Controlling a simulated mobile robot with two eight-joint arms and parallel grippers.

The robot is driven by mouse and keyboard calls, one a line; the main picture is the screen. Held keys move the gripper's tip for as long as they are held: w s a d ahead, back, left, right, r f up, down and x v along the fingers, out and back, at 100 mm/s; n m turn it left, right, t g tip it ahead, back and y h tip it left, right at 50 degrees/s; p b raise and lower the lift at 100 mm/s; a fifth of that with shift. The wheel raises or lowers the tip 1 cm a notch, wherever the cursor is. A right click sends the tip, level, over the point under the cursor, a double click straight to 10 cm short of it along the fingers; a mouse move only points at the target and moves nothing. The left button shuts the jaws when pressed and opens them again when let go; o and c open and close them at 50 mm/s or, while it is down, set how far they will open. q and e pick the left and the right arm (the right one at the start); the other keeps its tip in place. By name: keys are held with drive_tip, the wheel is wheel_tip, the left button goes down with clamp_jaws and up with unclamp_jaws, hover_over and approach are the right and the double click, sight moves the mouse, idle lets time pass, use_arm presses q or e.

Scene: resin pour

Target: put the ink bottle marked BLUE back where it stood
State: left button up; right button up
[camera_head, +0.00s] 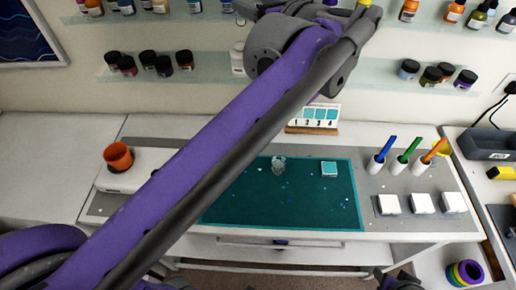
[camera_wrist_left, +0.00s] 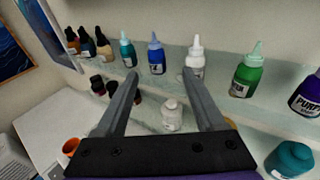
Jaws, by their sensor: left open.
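A blue bottle (camera_wrist_left: 157,58) with a pointed cap stands upright on the upper glass shelf (camera_wrist_left: 218,77) in the left wrist view. Its label is too small to read. My left gripper (camera_wrist_left: 161,74) is open and empty, with its fingers pointing at the shelf. The blue bottle shows between the fingertips, apparently beyond them and apart. In the head view my left arm reaches up to the upper shelf, and its fingertips are not clearly visible there.
A teal bottle (camera_wrist_left: 128,50) stands left of the blue one, a white bottle (camera_wrist_left: 195,58) close to the right finger, then a green bottle (camera_wrist_left: 246,72). A pale bottle (camera_wrist_left: 172,115) stands lower. The bench holds a green mat (camera_head: 310,205) and an orange cup (camera_head: 118,156).

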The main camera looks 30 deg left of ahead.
use_arm(q)
drive_tip(key=w+d+f+m+t+h, duration=0.15)
drive_tip(key=d+m+t+h, duration=0.3)
drive_tip(key=m, duration=0.55)
drive_tip(key=w+d+f+m+t+h, duration=0.1)
drive_tip(key=w+d+m+t+h, duration=0.35)
drive_tip(key=m, duration=0.55)
drive_tip(key=s+d+f+m+h, duration=0.3)
drive_tip(key=d+f+m+h, duration=0.25)
drive_tip(key=f+m, duration=0.35)
drive_tip(key=s+d+f+m+g+h, duration=0.1)
drive_tip(key=s+f+m+g, duration=0.2)
drive_tip(key=s+f+m, duration=0.55)
drive_tip(key=s+d+f+m+g+h, duration=0.15)
drive_tip(key=s+f+m+g, duration=0.35)
drive_tip(key=f, duration=0.6)
drive_tip(key=s+a+f+m+g+y, duration=0.1)
drive_tip(key=s+f, duration=0.2)
drive_tip(key=s+a+f+m+g, duration=0.1)
drive_tip(key=s+f+m, duration=0.1)
drive_tip(key=f, duration=0.1)
drive_tip(key=s+a+f+m+g+y, duration=0.1)
drive_tip(key=s+a+f+m, duration=0.1)
drive_tip(key=s+f, duration=0.1)
drive_tip(key=shift+s+f+m+y, duration=0.25)
drive_tip(key=shift+s+f+y, duration=0.05)
drive_tip(key=shift+f, duration=0.3)
drive_tip(key=shift+s+a+f, duration=0.15)
drive_tip(key=shift+s, duration=0.05)
